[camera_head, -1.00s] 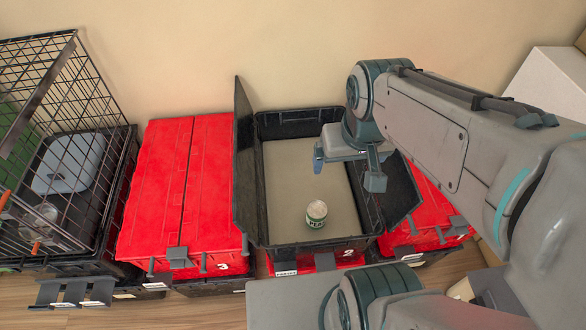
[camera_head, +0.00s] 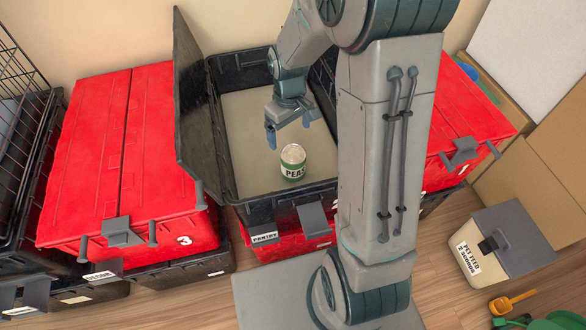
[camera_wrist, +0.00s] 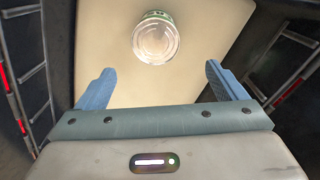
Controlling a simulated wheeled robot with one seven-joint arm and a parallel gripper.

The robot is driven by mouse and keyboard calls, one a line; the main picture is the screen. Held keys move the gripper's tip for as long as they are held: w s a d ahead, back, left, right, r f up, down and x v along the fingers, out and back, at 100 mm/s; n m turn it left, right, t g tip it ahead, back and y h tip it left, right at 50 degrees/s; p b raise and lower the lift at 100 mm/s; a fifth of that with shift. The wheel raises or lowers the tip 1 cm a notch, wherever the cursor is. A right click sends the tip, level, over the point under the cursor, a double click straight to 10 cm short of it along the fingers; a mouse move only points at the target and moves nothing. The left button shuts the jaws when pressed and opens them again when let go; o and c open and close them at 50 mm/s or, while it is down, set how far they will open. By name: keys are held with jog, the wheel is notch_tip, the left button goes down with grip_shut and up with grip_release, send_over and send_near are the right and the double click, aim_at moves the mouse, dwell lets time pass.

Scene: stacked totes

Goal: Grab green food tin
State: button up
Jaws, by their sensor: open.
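The green food tin (camera_head: 293,163), labelled PEAS, stands upright on the beige floor of the open black PANTRY tote (camera_head: 262,209). My gripper (camera_head: 289,129) is over the inside of the tote, above and behind the tin, with its fingers pointing down. In the wrist view the tin (camera_wrist: 157,38) shows its pale metal lid at the top centre. It lies ahead of my gripper (camera_wrist: 155,85), beyond the fingertips. The two blue-grey fingers are wide apart with nothing between them.
The tote's raised black lid (camera_head: 192,110) stands along its left side. Red-lidded totes stand on both sides, number 3 (camera_head: 95,165) at left and number 1 (camera_head: 460,115) at right. A pet feed bin (camera_head: 485,250) is on the floor at right.

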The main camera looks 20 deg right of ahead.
aim_at(290, 153)
notch_tip(290, 153, down, 9)
jog(key=b, duration=0.2)
jog(key=shift+b, duration=0.3)
jog(key=shift+s+d+f+b, duration=0.15)
jog(key=shift+f+b, duration=0.45)
jog(key=shift+f, duration=0.8)
jog(key=shift+d+f+b, duration=0.25)
jog(key=shift+f+b, duration=0.3)
jog(key=shift+f, duration=0.8)
jog(key=shift+r, duration=0.1)
jog(key=c, duration=1.4)
